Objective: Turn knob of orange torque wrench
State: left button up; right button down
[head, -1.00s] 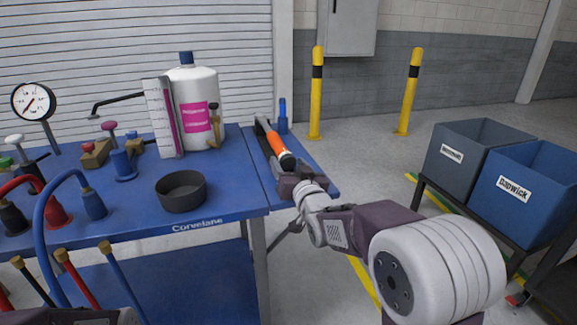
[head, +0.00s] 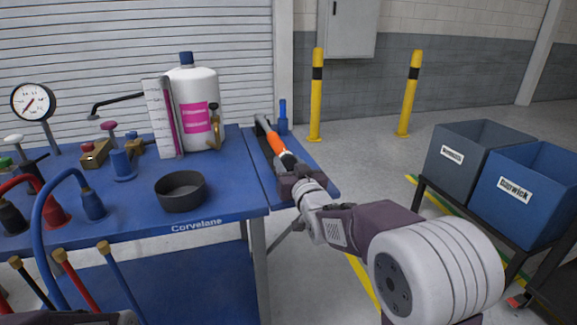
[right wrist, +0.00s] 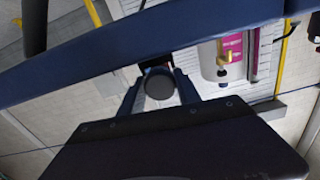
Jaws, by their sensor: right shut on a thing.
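The torque wrench, with an orange grip (head: 277,145), lies on the blue bench's right side section, its head pointing away from me. Its dark knob end points toward me. My right gripper (head: 289,168) is at that near end. In the right wrist view the round dark knob (right wrist: 159,84) sits between the two fingers of my right gripper (right wrist: 158,92), which is shut on it. The gripper partly hides the knob in the head view. My left gripper is out of view.
A blue bottle-like item (head: 283,118) stands just behind the wrench. A dark round bowl (head: 180,196) and a white canister (head: 196,90) stand to the left on the bench. Bins (head: 522,188) stand at the right. The floor between is clear.

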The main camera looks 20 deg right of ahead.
jog(key=n+b, duration=0.2)
jog(key=n, duration=0.2)
jog(key=shift+f, duration=0.1)
jog(key=shift+d+n+b, duration=0.1)
jog(key=shift+n+b, duration=0.65)
jog(key=shift+n, duration=1.35)
jog(key=c, duration=0.9)
grip_release()
jog(key=shift+o, duration=0.2)
